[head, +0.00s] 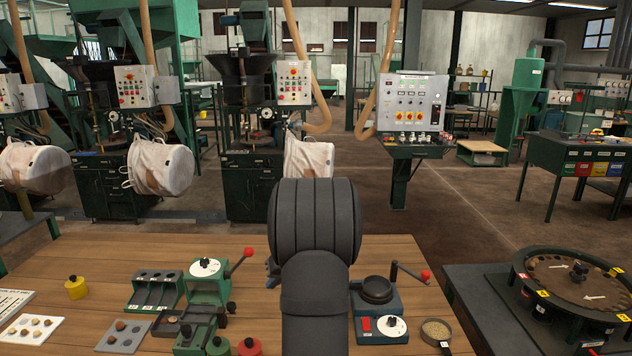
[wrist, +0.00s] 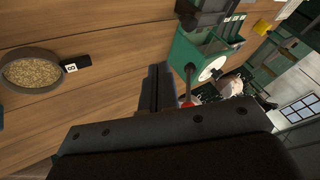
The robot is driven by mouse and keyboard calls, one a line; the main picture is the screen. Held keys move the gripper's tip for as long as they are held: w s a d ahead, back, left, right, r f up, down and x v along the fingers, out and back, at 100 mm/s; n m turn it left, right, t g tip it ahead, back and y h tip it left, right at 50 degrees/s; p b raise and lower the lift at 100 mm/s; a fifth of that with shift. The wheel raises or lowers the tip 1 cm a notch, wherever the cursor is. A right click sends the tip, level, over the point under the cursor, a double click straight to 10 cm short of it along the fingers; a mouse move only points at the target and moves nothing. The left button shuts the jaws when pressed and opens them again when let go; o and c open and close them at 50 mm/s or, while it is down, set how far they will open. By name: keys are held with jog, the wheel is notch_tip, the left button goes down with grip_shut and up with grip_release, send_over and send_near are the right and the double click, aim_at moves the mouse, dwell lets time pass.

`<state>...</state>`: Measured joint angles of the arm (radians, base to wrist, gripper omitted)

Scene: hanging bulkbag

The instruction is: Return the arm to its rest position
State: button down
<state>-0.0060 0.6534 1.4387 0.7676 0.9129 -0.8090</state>
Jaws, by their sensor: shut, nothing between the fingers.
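My dark grey arm rises in the middle of the head view, over the wooden bench (head: 440,310). It hides the gripper there. In the wrist view my gripper (wrist: 157,75) shows its dark fingers together, with nothing between them. It is above the bench, and I cannot tell how high. The green device (wrist: 193,55) with a white dial is just beyond the fingers in that view. A bowl of grain (wrist: 32,73) lies at the left of it.
The bench holds a green device with a red-knobbed crank (head: 208,285), a crank device (head: 378,295), a grain bowl (head: 436,331), sample trays (head: 122,335) and a yellow weight (head: 76,288). A round sorting table (head: 572,285) stands right. White bags (head: 160,166) hang behind.

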jog(key=w+a+f, duration=0.1)
jog(key=a+f, duration=0.7)
jog(key=a, duration=0.2)
jog(key=w+d, duration=0.1)
jog(key=d, duration=1.2)
jog(key=v, duration=1)
jog(key=a+r+n+g+h, duration=0.1)
jog(key=a+r+n, duration=0.2)
jog(key=a+n, duration=0.2)
jog(key=w+a+r+n+g+h, duration=0.1)
jog(key=a+r+n, duration=0.2)
jog(key=a, duration=0.6)
jog(key=a+r+n+g, duration=0.1)
jog(key=a+r+n, duration=0.2)
jog(key=a+n, duration=0.4)
jog(key=shift+w+r+h, duration=0.2)
jog(key=shift+r+h, duration=0.2)
